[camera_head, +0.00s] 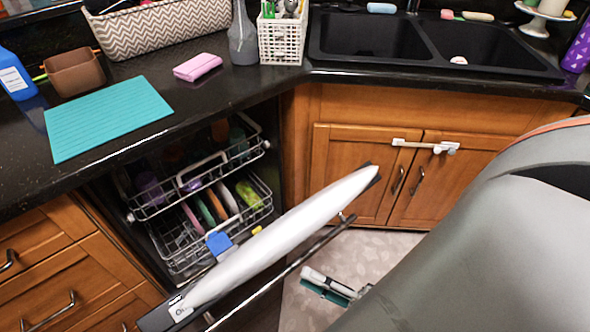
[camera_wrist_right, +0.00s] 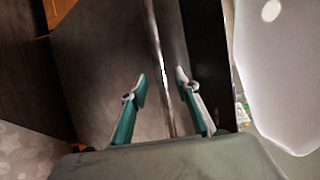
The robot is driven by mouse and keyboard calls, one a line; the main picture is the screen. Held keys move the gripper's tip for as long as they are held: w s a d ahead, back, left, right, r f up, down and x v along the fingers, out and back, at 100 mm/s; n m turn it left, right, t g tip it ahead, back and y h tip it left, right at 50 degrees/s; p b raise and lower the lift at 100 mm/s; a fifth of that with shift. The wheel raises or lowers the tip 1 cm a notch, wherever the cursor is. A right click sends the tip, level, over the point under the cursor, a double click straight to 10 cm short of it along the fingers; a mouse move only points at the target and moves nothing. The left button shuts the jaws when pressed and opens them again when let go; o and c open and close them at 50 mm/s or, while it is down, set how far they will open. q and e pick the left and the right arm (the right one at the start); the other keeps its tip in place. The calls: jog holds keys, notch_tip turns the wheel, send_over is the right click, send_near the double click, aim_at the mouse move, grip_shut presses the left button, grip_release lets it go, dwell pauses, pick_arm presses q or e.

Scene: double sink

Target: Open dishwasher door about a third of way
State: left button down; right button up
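The dishwasher door (camera_head: 285,235) stands partly open and tilted outward, its pale inner side showing in the head view. A long bar handle (camera_head: 300,262) runs along its outer side. My right gripper (camera_head: 328,287) is just outside the handle, low over the floor. In the right wrist view, the dark door front (camera_wrist_right: 100,65) fills the left and middle, and the handle (camera_wrist_right: 158,60) runs between the two open green-padded fingers of the right gripper (camera_wrist_right: 161,82). Both fingertips look apart from the bar; its depth between them is unclear. My left gripper is not in view.
An upper rack (camera_head: 195,183) and a lower rack (camera_head: 180,262) with dishes sit inside the dishwasher. Wooden drawers (camera_head: 65,270) flank it on the left. Sink cabinet doors (camera_head: 350,165) with a white latch (camera_head: 425,146) stand right. Floor (camera_head: 372,252) shows beyond the door.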

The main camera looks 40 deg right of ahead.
jog(key=shift+v, duration=2.7)
